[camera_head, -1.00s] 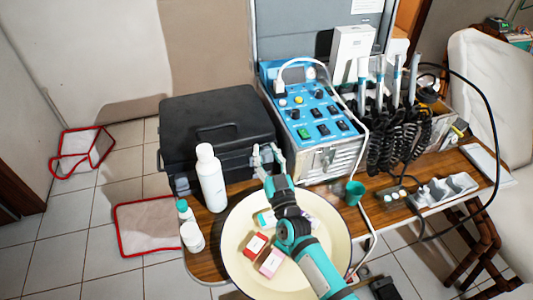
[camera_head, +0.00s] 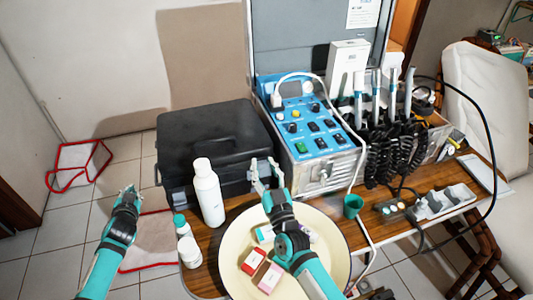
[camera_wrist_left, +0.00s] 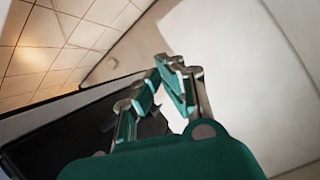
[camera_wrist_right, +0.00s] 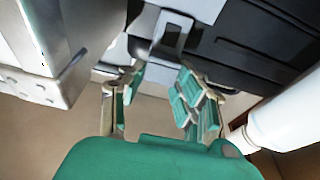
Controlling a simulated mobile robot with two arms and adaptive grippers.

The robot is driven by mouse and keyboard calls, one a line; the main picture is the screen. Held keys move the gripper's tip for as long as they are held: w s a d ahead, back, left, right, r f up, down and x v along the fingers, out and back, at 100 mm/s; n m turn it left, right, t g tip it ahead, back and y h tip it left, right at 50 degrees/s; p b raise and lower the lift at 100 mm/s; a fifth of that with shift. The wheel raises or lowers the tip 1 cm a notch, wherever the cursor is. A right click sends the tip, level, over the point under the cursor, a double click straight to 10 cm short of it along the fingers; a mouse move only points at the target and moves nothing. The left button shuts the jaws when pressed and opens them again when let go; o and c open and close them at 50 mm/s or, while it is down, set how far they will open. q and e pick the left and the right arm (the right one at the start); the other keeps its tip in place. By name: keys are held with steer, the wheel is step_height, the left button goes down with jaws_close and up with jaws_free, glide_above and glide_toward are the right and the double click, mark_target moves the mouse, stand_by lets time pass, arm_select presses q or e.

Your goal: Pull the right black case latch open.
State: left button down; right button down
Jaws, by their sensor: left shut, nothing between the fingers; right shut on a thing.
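The black case (camera_head: 215,140) stands closed on the left of the table. Its right latch, a light grey clasp (camera_wrist_right: 172,35), shows on the case front in the right wrist view. My right gripper (camera_head: 266,168) is at the right end of the case front, shut on the latch. In the right wrist view its fingers (camera_wrist_right: 160,92) reach toward the clasp; the exact contact is hard to see. My left gripper (camera_head: 128,195) is shut and empty, above the floor left of the table, apart from the case. It also shows in the left wrist view (camera_wrist_left: 178,82).
A round cream tray (camera_head: 238,278) with small boxes lies under my right arm. The blue-panelled dental unit (camera_head: 312,130) stands close on the right.

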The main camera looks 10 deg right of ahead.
arm_select(q)
steer(key=w+r+n+t+y, duration=0.1)
steer(key=w+r+t, duration=0.15)
steer(key=r, duration=0.85)
steer(key=w+r+t, duration=0.2)
steer(key=w+r, duration=0.1)
steer(key=r, duration=0.9)
steer(key=d+r+n, duration=0.2)
steer(key=d+r, duration=0.6)
steer(key=r, duration=0.2)
steer(key=n+g+h, duration=0.2)
steer(key=g, duration=0.5)
glide_toward(263, 152)
steer(key=x, duration=0.6)
